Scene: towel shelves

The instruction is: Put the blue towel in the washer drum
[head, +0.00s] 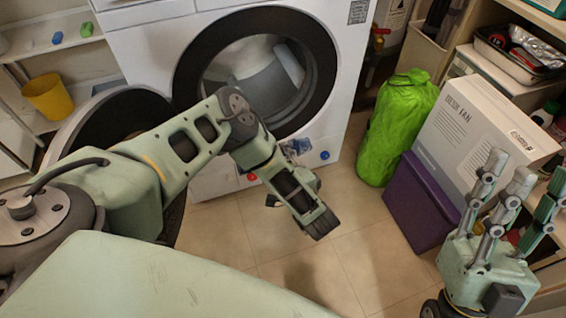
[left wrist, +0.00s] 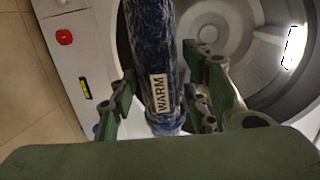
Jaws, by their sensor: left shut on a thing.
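The washer (head: 150,40) stands at the back with its round door (head: 125,110) swung open to the left. Its drum (head: 250,70) shows behind my left arm, and the drum opening (left wrist: 260,70) is at the right of the left wrist view. My left gripper (left wrist: 160,85) is shut on the blue towel (left wrist: 152,40), a mottled dark-blue roll with a white WARM label. The towel is outside the drum, beside its opening. In the head view my arm mostly hides the towel. My right gripper (head: 520,185) is open and empty at the lower right, fingers up.
A green bag (head: 398,125), a purple bin (head: 420,205) and a white fan box (head: 480,130) stand right of the washer. Shelves line the right. A yellow cup (head: 48,97) is on the left shelf. The tiled floor (head: 345,230) before the washer is clear.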

